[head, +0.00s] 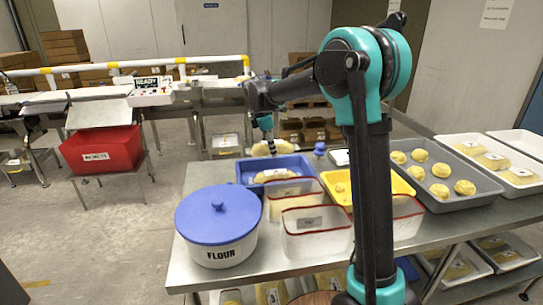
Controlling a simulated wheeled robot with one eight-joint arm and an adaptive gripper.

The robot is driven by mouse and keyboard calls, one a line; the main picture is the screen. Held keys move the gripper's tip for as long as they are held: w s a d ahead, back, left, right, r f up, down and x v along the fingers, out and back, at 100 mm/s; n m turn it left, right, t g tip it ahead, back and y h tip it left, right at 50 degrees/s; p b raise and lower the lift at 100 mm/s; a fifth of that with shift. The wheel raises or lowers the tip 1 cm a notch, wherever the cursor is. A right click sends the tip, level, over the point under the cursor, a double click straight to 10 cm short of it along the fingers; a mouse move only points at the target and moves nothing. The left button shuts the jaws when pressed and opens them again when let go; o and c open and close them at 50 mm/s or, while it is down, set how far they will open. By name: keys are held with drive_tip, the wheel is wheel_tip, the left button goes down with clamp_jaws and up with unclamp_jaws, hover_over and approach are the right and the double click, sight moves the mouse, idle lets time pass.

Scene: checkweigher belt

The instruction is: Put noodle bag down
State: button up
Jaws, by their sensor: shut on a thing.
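My gripper (269,146) is small in the head view, fingers pointing down, behind the far edge of the blue tray. It is shut on a pale yellow noodle bag (260,149), which appears to hang just above or beyond that edge; the exact gap is hard to tell. The blue tray (245,172) stands at the back left of the steel table. Another noodle bag (277,175) with a white label lies in it. My arm crosses the middle of the view and hides part of the table.
A flour tub (219,223) with a blue lid, clear red-rimmed boxes (316,245) and a yellow tray (402,187) crowd the table (186,268). A grey tray (464,205) holds several dough pieces. At left stand the checkweigher belt (215,93), its READY display (150,91) and a red bin (101,150).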

drive_tip(key=shift+s+a+x, duration=0.15)
drive_tip(key=shift+x, duration=0.75)
drive_tip(key=shift+s+a+x, duration=0.1)
drive_tip(key=shift+s+x, duration=0.05)
drive_tip(key=shift+x, duration=0.75)
drive_tip(key=shift+f, duration=0.2)
drive_tip(key=shift+f, duration=0.35)
drive_tip(key=shift+f, duration=0.15)
drive_tip(key=o, duration=1.4)
drive_tip(key=v, duration=1.3)
